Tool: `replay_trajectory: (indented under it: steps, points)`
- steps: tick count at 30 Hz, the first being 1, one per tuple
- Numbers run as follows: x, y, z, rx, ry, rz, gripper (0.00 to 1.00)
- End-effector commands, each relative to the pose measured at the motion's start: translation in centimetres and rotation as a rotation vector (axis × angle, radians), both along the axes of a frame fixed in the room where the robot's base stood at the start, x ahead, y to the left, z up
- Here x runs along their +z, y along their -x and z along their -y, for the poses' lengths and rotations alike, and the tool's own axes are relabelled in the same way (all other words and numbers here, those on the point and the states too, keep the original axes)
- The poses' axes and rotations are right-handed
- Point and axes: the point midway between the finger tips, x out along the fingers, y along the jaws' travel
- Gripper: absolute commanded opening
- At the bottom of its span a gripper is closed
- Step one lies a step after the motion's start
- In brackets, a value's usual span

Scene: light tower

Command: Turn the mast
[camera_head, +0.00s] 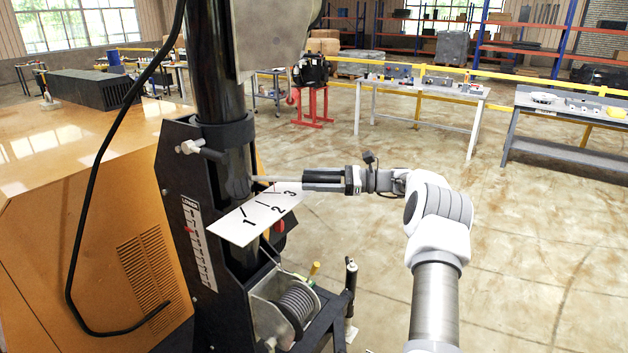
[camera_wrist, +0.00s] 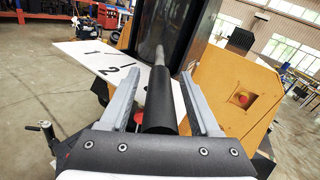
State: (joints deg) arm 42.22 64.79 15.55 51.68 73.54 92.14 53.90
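The mast (camera_head: 212,75) is a thick black upright pole in a black frame, left of centre in the head view. A thin metal rod with a black cylindrical grip (camera_wrist: 160,105) sticks out from the mast side, above a white plate (camera_head: 240,229) marked 1, 2, 3. The plate also shows in the wrist view (camera_wrist: 82,47). My gripper (camera_head: 306,180) is level at the rod's outer end. In the wrist view its two grey fingers (camera_wrist: 164,85) lie on either side of the black grip, with a visible gap on each side. Contact behind the fingers is hidden.
A winch (camera_head: 292,305) with a cable spool sits low on the frame, below the plate. An orange generator housing (camera_head: 75,180) fills the left, with a black cable hanging before it. A yellow rail and tables (camera_head: 425,88) stand behind. The floor at right is clear.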

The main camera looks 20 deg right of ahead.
Motion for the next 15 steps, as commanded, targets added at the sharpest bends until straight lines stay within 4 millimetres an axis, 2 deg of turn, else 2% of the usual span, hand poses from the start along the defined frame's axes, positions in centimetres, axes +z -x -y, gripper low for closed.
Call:
replay_trajectory:
  steps: [5,8,15]
  points:
    - [-0.1,0.1,0.2,0.0,0.0,0.0,0.63]
    - [-0.2,0.5,1.1,-0.003,0.0,0.001,0.63]
    - [-0.4,2.7,5.6,-0.005,0.001,0.002,0.63]
